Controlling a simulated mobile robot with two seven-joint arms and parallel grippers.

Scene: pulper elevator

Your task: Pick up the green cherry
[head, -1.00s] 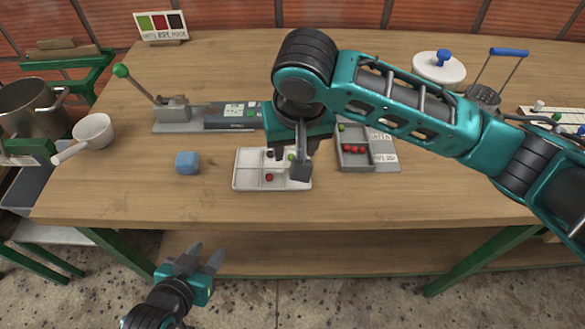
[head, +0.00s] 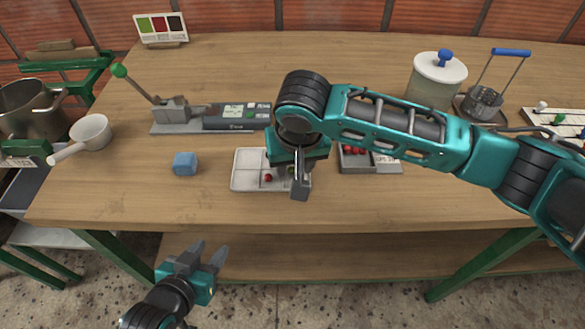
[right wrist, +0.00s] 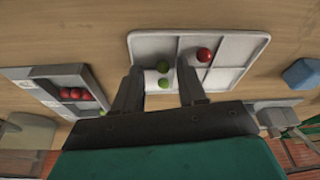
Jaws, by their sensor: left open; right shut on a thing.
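The white sectioned tray (head: 246,157) lies on the table, and my right gripper (head: 299,188) is over its right part. The right gripper is shut on a green cherry; the picture does not clearly show finger contact. A red cherry (head: 268,178) lies in a front compartment of the tray. My left gripper (head: 208,250) is open and empty, in front of the table edge.
A grey box (head: 388,167) with several red cherries and a green one stands right of the tray. A lever device (head: 175,115) and a display unit (head: 236,117) stand behind. Bare wood lies along the front.

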